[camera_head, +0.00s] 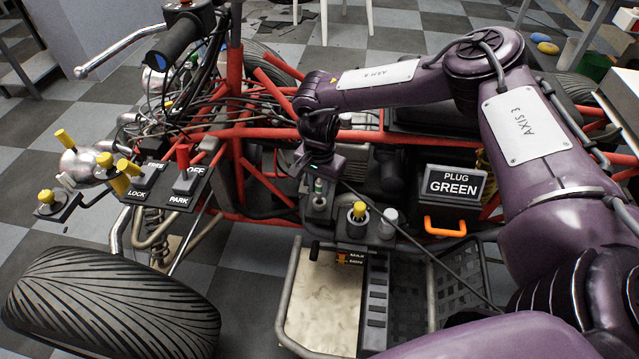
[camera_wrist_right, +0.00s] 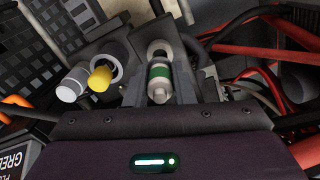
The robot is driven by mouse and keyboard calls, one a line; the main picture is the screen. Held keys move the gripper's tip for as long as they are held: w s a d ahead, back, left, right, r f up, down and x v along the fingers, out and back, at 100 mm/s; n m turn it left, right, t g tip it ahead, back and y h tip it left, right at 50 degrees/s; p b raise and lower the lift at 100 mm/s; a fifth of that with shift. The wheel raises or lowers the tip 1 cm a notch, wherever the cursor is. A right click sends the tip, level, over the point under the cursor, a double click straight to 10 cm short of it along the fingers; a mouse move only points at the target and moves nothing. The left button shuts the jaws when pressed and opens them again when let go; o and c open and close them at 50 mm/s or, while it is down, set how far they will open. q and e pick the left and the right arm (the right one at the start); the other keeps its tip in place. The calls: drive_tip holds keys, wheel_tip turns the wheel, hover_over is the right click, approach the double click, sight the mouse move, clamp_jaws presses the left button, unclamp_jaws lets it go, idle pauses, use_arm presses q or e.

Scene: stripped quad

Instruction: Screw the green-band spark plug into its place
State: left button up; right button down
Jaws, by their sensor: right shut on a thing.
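The green-band spark plug (camera_wrist_right: 159,72) is pale with a green ring and lies between the two fingers of my right gripper (camera_wrist_right: 160,88) in the right wrist view. In the head view the plug (camera_head: 318,187) shows below my right gripper (camera_head: 318,178), over a grey block on the red frame. The gripper is shut on it. The plug's far end meets or overlaps the grey block; I cannot tell how deep it sits. A yellow-topped piece (camera_head: 358,210) and a white-capped piece (camera_head: 388,217) stand beside it to the right. My left gripper is not in view.
A sign reading "PLUG GREEN" (camera_head: 454,184) stands right of the block, above an orange handle (camera_head: 445,227). A lever panel marked LOCK, OFF and PARK (camera_head: 172,186) is at left. Red tubes and black cables lie close behind my right gripper. A footwell tray (camera_head: 330,300) lies in front.

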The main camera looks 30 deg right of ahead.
sight(319, 193)
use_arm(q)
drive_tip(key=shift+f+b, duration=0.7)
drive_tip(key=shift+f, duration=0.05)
use_arm(e)
drive_tip(key=shift+f, duration=1.55)
drive_tip(key=c, duration=1.1)
unclamp_jaws()
drive_tip(key=shift+c, duration=0.2)
drive_tip(key=shift+r, duration=0.15)
wheel_tip(319, 193, up, 6)
drive_tip(key=shift+r+p, duration=0.25)
drive_tip(key=shift+p, duration=0.45)
drive_tip(key=shift+r, duration=0.55)
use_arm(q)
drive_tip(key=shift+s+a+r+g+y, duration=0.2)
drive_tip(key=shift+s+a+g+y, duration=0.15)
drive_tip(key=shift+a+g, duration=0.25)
